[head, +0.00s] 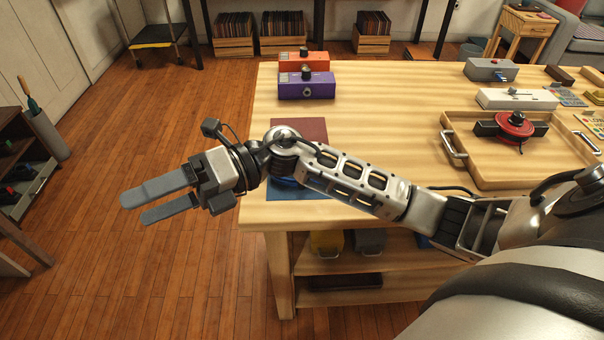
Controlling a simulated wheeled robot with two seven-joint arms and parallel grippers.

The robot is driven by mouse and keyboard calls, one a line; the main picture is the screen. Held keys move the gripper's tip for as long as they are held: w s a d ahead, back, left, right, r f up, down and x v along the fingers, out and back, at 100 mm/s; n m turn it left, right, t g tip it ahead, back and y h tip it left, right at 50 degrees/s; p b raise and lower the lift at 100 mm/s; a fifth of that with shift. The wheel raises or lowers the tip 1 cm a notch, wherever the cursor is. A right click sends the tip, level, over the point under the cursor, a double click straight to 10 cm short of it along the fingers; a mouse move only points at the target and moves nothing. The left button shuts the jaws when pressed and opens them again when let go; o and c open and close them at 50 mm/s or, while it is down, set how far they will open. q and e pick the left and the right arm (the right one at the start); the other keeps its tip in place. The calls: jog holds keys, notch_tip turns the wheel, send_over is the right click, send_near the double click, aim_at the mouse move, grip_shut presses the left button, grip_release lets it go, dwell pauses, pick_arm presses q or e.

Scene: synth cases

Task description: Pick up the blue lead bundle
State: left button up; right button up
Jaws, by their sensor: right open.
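I cannot make out the blue lead bundle for certain. A blue patch (300,193), flat like a mat, shows on the table just below my right forearm, and the arm hides much of it. Something blue and rounded may lie on it, but I cannot tell. My right gripper (133,209) is open and empty, its two grey fingers pointing left. It hangs over the floor, beyond the table's left edge and left of the blue patch. My left gripper is not in view.
The wooden table (400,95) holds a purple box (306,87), an orange box (290,62) and a dark red mat (308,130). A wooden tray (455,120) at right holds a red and black item (513,126). A dark shelf (25,150) stands at far left.

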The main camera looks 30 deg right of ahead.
jog(key=w+d+f+n+g+h, duration=0.2)
jog(key=d+f+n+h, duration=0.1)
jog(key=d+n+h, duration=0.15)
notch_tip(320, 180, up, 3)
jog(key=n+t+h+b, duration=0.1)
jog(key=t+h, duration=0.1)
jog(key=h, duration=1.2)
send_over(286, 181)
jog(key=w+d, duration=0.1)
jog(key=d, duration=0.4)
notch_tip(286, 181, down, 9)
jog(key=shift+w+d+r+b, duration=0.1)
jog(key=shift+d+b, duration=0.05)
jog(key=shift+b, duration=0.2)
jog(key=shift+w+a+f, duration=0.1)
jog(key=shift+a+f, duration=0.05)
jog(key=shift+f, duration=1.45)
jog(key=shift+w+a+f, duration=0.1)
jog(key=shift+a+f, duration=0.05)
jog(key=shift+f, duration=1.4)
jog(key=shift+r, duration=0.1)
jog(key=c, duration=1.1)
